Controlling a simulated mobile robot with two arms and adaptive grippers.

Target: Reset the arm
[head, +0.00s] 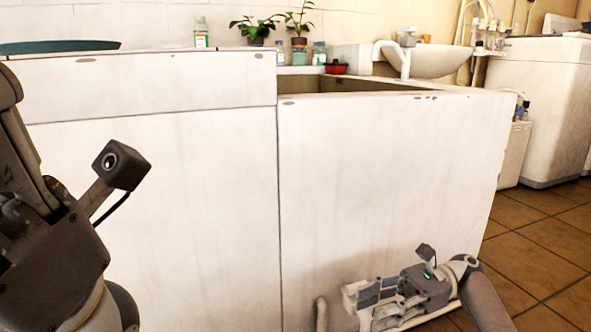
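My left gripper (18,140) is large and close at the left edge, pointing up in front of the white counter (190,190). Its small wrist camera sticks out to the right. Its fingertips are cut off by the frame edge, so its opening does not show. My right gripper (358,302) is low at the bottom, right of centre, in front of the counter's front panel, with its arm coming in from the right. It lies roughly sideways, pointing left. Its fingers are seen edge-on and I cannot tell how far apart they are. I see nothing held in either gripper.
The counter has an open basin (350,84) with a white faucet (393,58) behind it. Potted plants (298,28), bottles (201,33) and a red dish (336,68) stand along the back. A white washing machine (545,110) stands right. Tiled floor (535,250) is clear there.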

